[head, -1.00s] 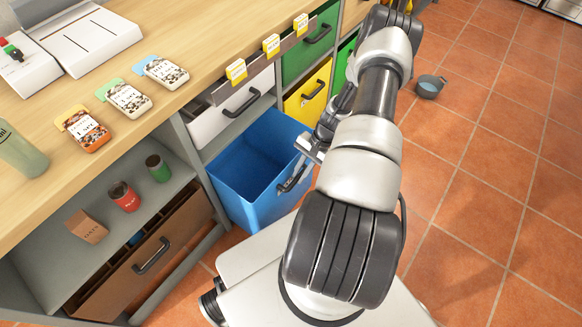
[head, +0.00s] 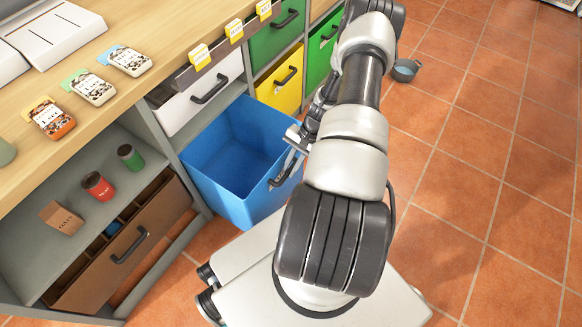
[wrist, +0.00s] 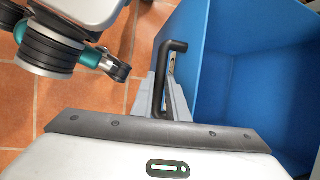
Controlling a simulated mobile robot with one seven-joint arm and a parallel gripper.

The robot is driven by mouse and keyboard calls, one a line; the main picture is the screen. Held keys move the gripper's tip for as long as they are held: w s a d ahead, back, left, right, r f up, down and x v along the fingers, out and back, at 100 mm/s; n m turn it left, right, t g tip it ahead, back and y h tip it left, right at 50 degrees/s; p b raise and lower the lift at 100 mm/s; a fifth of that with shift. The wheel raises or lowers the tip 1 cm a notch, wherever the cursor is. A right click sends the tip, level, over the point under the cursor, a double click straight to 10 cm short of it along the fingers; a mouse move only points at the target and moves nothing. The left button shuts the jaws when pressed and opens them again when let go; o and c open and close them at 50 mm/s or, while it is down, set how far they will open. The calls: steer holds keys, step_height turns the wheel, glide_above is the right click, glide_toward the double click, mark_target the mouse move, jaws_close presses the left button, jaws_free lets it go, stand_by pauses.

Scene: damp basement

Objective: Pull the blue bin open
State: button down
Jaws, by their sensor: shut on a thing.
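The blue bin (head: 232,160) is pulled well out from the shelf unit below the worktop, and its inside looks empty. In the wrist view the blue bin (wrist: 250,75) fills the right side. Its black handle (wrist: 164,85) is on the front face and stands between my gripper's fingers. My gripper (head: 292,150) is at the bin's front, shut on the handle. In the wrist view my gripper (wrist: 165,95) shows at the handle, with its fingertips partly hidden. My forearm covers part of the bin's right side in the head view.
A white bin (head: 205,95), a yellow bin (head: 281,82) and green bins (head: 275,38) sit in the unit. A brown drawer (head: 125,245) is at lower left. A grey pot (head: 405,70) stands on the tiled floor. The floor at right is clear.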

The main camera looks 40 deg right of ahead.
steer(key=c, duration=1.7)
jaws_free()
steer(key=p+v, duration=0.3)
steer(key=v, duration=1.4)
steer(key=shift+d+r, duration=0.1)
steer(key=shift+r, duration=0.1)
